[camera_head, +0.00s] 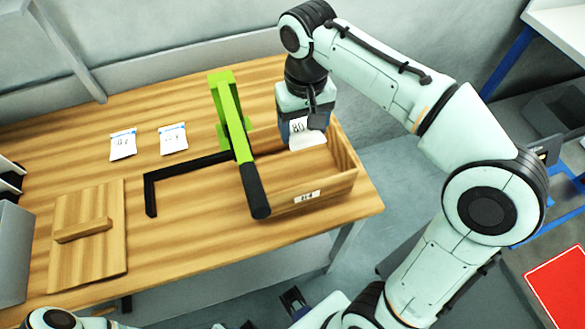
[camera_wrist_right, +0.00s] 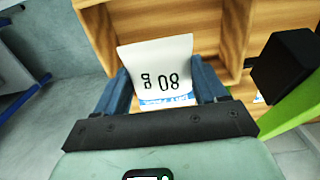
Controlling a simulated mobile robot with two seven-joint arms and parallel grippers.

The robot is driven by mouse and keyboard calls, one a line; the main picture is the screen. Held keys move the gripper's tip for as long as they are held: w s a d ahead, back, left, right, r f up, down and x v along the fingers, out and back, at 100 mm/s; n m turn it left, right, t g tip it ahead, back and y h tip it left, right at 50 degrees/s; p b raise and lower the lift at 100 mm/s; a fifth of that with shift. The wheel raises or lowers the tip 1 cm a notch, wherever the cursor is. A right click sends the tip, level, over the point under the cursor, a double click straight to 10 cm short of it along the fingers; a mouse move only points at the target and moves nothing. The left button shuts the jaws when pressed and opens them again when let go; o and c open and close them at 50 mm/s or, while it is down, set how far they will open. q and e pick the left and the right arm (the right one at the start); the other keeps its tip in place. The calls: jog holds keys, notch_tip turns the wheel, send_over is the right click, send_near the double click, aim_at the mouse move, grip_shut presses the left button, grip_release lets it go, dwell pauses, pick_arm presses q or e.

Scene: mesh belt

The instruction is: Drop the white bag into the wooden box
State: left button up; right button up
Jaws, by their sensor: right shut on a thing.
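My right gripper (camera_head: 303,125) is shut on a white bag (camera_head: 307,140) with black print and a blue edge. It holds the bag over the wooden box (camera_head: 338,187), which stands open at the right side of the table. In the right wrist view the bag (camera_wrist_right: 160,68) sits between the two blue fingers of the gripper (camera_wrist_right: 168,90), with the wooden box (camera_wrist_right: 236,35) behind it. Whether the bag touches the box floor cannot be told.
A green lever with a black handle (camera_head: 255,190) stands just left of the box, on a black frame (camera_head: 185,164). Two more white bags (camera_head: 122,145) (camera_head: 173,140) lie on the table (camera_head: 185,235). A wooden lid (camera_head: 92,250) lies at the left.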

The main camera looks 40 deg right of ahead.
jog(key=shift+w+f+b, duration=0.1)
jog(key=shift+f+b, duration=0.45)
jog(key=shift+f, duration=0.2)
notch_tip(320, 180, down, 4)
jog(key=b, duration=0.4)
jog(key=shift+f+b, duration=0.2)
jog(key=shift+b, duration=0.1)
jog(key=o, duration=1.1)
jog(key=shift+r, duration=0.15)
notch_tip(320, 180, up, 13)
jog(key=p, duration=0.5)
jog(key=shift+r, duration=0.1)
